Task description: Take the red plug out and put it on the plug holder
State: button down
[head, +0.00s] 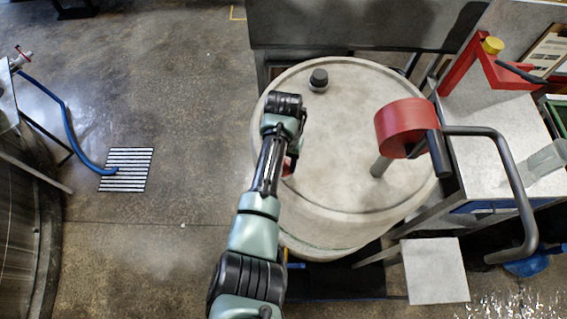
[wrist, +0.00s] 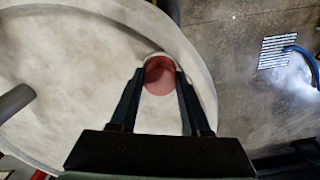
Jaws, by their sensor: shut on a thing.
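The red plug (wrist: 160,76) sits between my gripper's fingertips (wrist: 160,80) in the wrist view, and the gripper is shut on it. A pale rim shows along the plug's upper edge. I cannot tell whether it is seated in the drum's opening or lifted clear. In the head view a small red part of the plug (head: 288,167) shows beside my arm, over the left side of the round pale drum (head: 335,190). My arm hides most of it. No part is plainly marked as the plug holder; a red bracket with a yellow cap (head: 491,46) stands at the upper right.
A black knob (head: 319,80) stands on the drum top near its back. A grey bench (head: 490,130) is further right. Open floor lies to the left.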

jog(key=shift+n, duration=0.3)
jog(key=n+p, duration=0.1)
jog(key=n, duration=0.4)
jog(key=shift+c, duration=1.4)
grip_release()
jog(key=shift+c, duration=0.4)
